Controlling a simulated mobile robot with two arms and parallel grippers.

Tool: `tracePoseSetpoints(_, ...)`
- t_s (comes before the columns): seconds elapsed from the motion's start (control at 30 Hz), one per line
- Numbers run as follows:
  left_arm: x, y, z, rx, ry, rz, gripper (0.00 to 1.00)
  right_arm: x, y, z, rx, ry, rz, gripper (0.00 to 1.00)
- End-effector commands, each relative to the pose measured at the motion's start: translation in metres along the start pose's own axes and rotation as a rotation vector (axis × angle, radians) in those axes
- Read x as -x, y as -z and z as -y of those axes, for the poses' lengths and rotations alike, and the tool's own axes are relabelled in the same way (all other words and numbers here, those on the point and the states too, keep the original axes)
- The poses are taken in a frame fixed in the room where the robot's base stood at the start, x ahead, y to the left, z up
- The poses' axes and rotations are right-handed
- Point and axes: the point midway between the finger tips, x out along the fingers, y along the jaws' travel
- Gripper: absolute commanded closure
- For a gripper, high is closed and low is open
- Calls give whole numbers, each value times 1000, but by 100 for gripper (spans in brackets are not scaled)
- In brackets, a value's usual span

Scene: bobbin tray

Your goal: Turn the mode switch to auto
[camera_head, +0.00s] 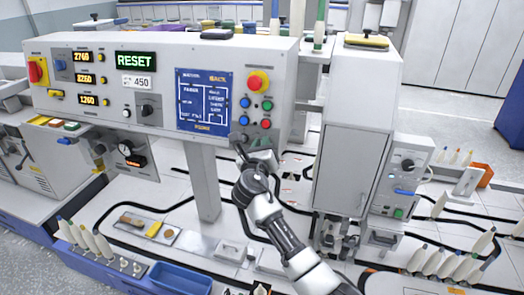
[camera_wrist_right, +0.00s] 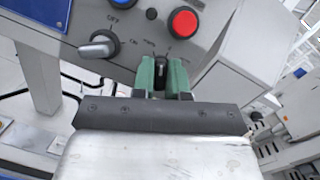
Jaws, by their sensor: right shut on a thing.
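In the right wrist view, the green fingers of my right gripper (camera_wrist_right: 160,75) are shut around a small black switch knob (camera_wrist_right: 161,69) on the grey panel. Tiny labels are printed above this knob; their wording is too small to read surely, so its setting cannot be told. In the head view my right gripper (camera_head: 262,152) is at the lower right edge of the control panel (camera_head: 222,52), and the knob it holds is hidden there. My left gripper is not in view.
A larger knob marked OFF (camera_wrist_right: 98,45) is just left of my fingers, and a red button (camera_wrist_right: 183,22) is above right. A red emergency button (camera_head: 258,82) is higher on the panel. A grey cabinet (camera_head: 350,130) stands close to the right of my gripper.

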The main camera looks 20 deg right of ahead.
Motion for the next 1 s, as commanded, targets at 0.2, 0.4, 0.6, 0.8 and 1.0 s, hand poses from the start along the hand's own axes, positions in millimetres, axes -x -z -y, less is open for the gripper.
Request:
tracePoseSetpoints(0.2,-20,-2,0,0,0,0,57,1,4,-3,-195,68,-1,100)
tracePoseSetpoints(0.4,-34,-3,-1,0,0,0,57,1,4,-3,-374,132,-1,100)
tracePoseSetpoints(0.6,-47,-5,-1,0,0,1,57,0,4,-4,-554,195,-2,100)
tracePoseSetpoints(0.8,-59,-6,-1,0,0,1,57,0,3,-4,-731,258,-3,100)
tracePoseSetpoints(1.0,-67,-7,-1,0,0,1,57,0,2,-3,-885,312,-3,100)
